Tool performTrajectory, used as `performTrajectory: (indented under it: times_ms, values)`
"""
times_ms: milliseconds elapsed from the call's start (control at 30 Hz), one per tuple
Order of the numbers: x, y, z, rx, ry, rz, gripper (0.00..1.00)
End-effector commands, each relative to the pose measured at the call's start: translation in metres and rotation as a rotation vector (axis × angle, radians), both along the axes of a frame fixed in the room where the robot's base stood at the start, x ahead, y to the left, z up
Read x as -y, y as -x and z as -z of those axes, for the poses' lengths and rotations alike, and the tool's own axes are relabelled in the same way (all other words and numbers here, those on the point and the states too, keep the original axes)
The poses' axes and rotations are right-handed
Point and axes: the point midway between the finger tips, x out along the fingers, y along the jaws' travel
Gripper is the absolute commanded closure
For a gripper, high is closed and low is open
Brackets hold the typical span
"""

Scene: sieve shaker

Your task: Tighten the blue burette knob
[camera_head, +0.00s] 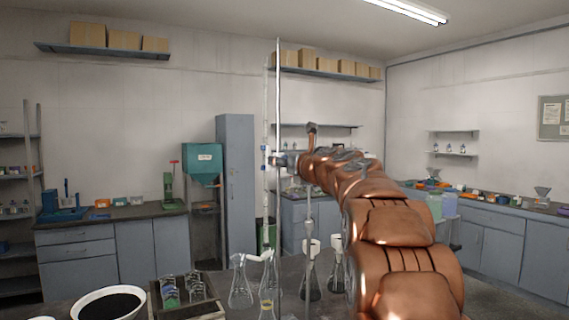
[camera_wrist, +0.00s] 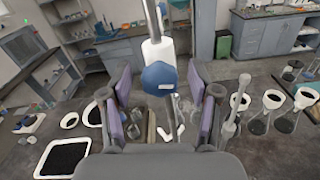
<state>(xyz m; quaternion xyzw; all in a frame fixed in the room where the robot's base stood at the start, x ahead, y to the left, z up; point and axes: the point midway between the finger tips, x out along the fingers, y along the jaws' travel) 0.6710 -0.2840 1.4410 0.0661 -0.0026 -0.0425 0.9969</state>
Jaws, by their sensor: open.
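The blue burette knob (camera_wrist: 158,78) is large in the middle of the wrist view, in front of a white burette body (camera_wrist: 158,50). My gripper (camera_wrist: 159,85) is open, with a purple-padded finger on each side of the knob. A gap shows between the knob and each finger, so neither seems to touch it. In the head view my gripper (camera_head: 284,160) is beside the upright metal rod (camera_head: 279,95) and the thin burette tube (camera_head: 265,105). The knob cannot be made out clearly there, and my arm hides part of the area.
Several glass flasks, some with white funnels, stand below on the bench, such as one flask (camera_head: 240,292). A white bowl of dark material (camera_head: 77,303) and a tray with small items (camera_head: 217,304) are to the left. The tall rod is close to my gripper.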

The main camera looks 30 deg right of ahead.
Motion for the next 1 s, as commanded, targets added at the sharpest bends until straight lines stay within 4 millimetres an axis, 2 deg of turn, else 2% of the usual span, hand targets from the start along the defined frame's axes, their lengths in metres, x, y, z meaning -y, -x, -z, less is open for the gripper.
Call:
performTrajectory:
  times_ms: [167, 367, 1000]
  values:
    - [0.000, 0.001, 0.000, 0.000, 0.000, 0.000, 0.39]
    - [-0.001, 0.015, -0.003, 0.004, 0.001, 0.002, 0.39]
    - [-0.008, 0.099, -0.001, 0.002, 0.000, 0.001, 0.39]
